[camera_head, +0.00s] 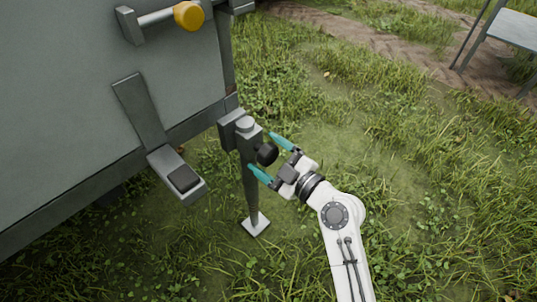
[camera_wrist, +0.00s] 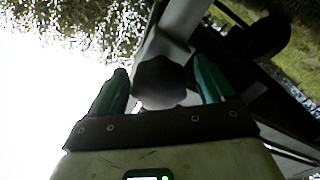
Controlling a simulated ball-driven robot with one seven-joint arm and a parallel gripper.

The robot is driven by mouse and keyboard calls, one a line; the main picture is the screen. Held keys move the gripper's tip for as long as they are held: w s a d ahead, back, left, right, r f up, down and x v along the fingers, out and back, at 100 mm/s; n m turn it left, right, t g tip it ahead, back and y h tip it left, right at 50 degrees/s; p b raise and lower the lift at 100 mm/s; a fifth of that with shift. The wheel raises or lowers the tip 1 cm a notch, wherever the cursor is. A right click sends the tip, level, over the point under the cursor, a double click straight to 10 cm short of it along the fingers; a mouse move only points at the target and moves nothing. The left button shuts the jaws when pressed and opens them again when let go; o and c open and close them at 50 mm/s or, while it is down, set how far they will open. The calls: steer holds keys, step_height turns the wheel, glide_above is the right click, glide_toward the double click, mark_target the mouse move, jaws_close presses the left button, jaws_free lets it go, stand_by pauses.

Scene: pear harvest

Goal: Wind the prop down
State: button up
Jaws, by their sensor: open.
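The prop (camera_head: 251,190) is a grey post at the corner of a grey box-like body, with a square foot plate (camera_head: 255,225) low over the grass. I cannot tell whether the plate touches the ground. A black round knob (camera_head: 267,154) sticks out near the post's top. My gripper (camera_head: 262,152) reaches it from the right, its teal fingers open on either side of the knob. In the wrist view the dark knob (camera_wrist: 162,82) sits between the two open fingers (camera_wrist: 161,66), with narrow gaps showing beside it.
The grey body (camera_head: 70,110) fills the left side. A step-like bracket with a black pad (camera_head: 183,178) juts out left of the prop. A yellow-ended handle (camera_head: 188,15) sticks out above. A grey table (camera_head: 512,28) stands at the far right. The grass to the right is open.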

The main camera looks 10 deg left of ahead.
steer(key=p+v, duration=0.2)
steer(key=v, duration=0.8)
steer(key=shift+s+d, duration=0.3)
steer(key=s+d+f+m+g+h+p, duration=0.25)
steer(key=s+d+f+m+h, duration=0.2)
steer(key=s+f, duration=0.25)
steer(key=s+d+f+m+g+h, duration=0.2)
steer(key=s+d+m+h, duration=0.1)
steer(key=s+d+m, duration=0.3)
steer(key=s+d+f+m+g+h+p, duration=0.1)
steer(key=s+d+m+g+h, duration=0.2)
steer(key=s+d, duration=0.45)
steer(key=s+d+f+m+g+h, duration=0.2)
steer(key=s+d+m+h, duration=0.25)
steer(key=s, duration=0.25)
step_height(320, 180, up, 38)
steer(key=d+p, duration=0.1)
steer(key=p, duration=3.7)
steer(key=shift+r+m+y, duration=0.2)
steer(key=shift+m+y, duration=0.1)
steer(key=shift+s+d+g, duration=0.1)
steer(key=shift+d+g, duration=0.05)
steer(key=shift+g, duration=0.1)
steer(key=shift+c, duration=0.2)
